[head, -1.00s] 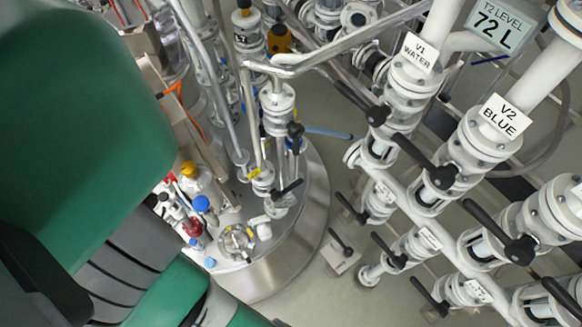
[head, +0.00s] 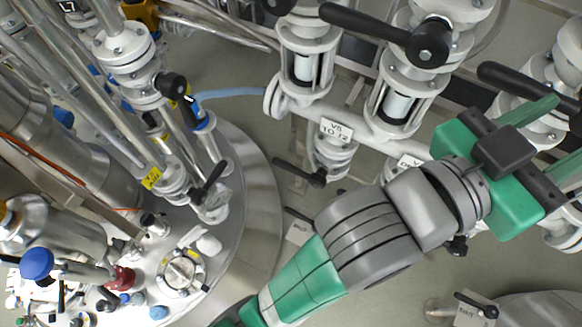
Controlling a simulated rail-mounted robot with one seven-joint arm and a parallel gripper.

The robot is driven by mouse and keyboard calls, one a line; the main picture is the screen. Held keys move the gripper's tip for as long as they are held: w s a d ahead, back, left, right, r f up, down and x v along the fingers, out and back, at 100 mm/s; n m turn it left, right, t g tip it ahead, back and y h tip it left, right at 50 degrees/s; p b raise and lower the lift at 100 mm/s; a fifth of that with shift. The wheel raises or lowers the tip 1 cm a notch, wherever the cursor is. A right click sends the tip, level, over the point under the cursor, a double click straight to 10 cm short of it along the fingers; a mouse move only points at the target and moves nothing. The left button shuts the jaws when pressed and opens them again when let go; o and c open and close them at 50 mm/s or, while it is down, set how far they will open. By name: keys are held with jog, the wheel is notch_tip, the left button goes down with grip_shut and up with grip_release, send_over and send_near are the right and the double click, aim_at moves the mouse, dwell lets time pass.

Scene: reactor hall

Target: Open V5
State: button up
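The label "V5 TO T2" (head: 335,130) is on the white pipe near the middle of the head view. Below it is a white flanged valve (head: 332,158) with a black lever (head: 299,172) pointing left. My gripper (head: 563,134) is at the right, its two green fingers spread apart and pointing to the upper right.
Larger valves with long black levers (head: 385,32) (head: 520,80) stand above and beside my gripper. A round steel vessel top (head: 262,215) with pipes and fittings is at the left. Open floor (head: 330,210) shows between the vessel and V5.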

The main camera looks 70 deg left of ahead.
jog(key=s+a+f+n+g+b, duration=0.1)
jog(key=s+a+f+n+g, duration=0.15)
jog(key=a+f, duration=0.55)
jog(key=s+a+f+n+g+b, duration=0.1)
jog(key=a+f+n+b, duration=0.15)
jog(key=f, duration=1.05)
jog(key=s+a+f+n+g+b, duration=0.1)
jog(key=a+f+n+g, duration=0.15)
jog(key=a+f, duration=0.6)
jog(key=s+a+f+n+y, duration=0.1)
jog(key=s+a+f+n, duration=0.25)
jog(key=s+f, duration=0.3)
jog(key=s+a+f+n+y+b, duration=0.1)
jog(key=s+a+f+n, duration=0.2)
jog(key=s+f+n, duration=0.35)
jog(key=s+a+f+n+y, duration=0.25)
jog(key=s+f, duration=0.25)
jog(key=f, duration=0.3)
jog(key=b+x, duration=0.2)
jog(key=x, duration=0.6)
jog(key=shift+w+t+h, duration=0.25)
jog(key=shift+t+h, duration=0.05)
jog(key=shift+h, duration=0.15)
jog(key=shift+r, duration=0.1)
grip_shut()
